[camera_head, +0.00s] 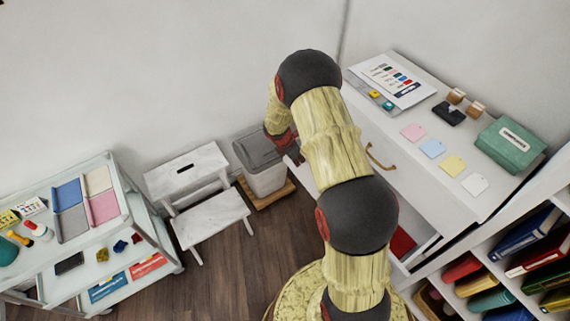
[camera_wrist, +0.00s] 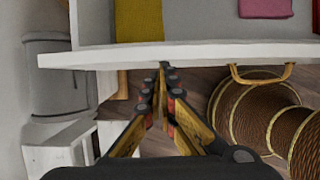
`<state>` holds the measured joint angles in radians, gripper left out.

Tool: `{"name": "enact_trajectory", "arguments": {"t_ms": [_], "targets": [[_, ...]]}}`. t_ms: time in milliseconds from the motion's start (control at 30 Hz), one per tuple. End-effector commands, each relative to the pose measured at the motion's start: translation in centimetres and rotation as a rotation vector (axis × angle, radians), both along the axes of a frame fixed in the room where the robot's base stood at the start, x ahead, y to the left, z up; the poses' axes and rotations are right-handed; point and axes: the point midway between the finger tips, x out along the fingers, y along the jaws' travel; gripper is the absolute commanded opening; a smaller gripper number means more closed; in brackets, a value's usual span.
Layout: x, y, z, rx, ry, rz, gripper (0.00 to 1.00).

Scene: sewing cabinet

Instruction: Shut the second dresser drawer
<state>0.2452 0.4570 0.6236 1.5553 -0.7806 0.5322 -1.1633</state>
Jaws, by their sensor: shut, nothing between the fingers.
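The white dresser (camera_head: 455,215) stands at the right in the head view. One of its drawers is pulled out; its white front (camera_wrist: 210,52) crosses the wrist view, with a brass handle (camera_wrist: 262,75) right of my gripper. Yellow cloth (camera_wrist: 139,20) and pink cloth (camera_wrist: 265,8) lie inside. In the head view, a red item (camera_head: 402,243) shows in an open drawer beside my arm, which hides much of the dresser. My gripper (camera_wrist: 163,68) is shut and empty, its tips at the outer side of the drawer front; contact is unclear. It also shows in the head view (camera_head: 292,152).
A grey bin (camera_head: 262,165) and a white step stool (camera_head: 205,205) stand along the wall. A white cart (camera_head: 130,245) with craft items is at left. Shelves of books (camera_head: 535,240) are at lower right. Paper tags and a green box (camera_head: 510,145) lie on the dresser top.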

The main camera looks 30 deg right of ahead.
Motion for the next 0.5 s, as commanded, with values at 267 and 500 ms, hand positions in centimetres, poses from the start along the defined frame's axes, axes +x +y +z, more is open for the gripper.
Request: {"name": "enact_trajectory", "arguments": {"t_ms": [267, 500], "targets": [[0.2, -7.8, 0.4, 0.000, -0.001, -0.004, 0.00], [0.4, -12.8, 0.2, 0.000, 0.000, -0.002, 0.00]]}}
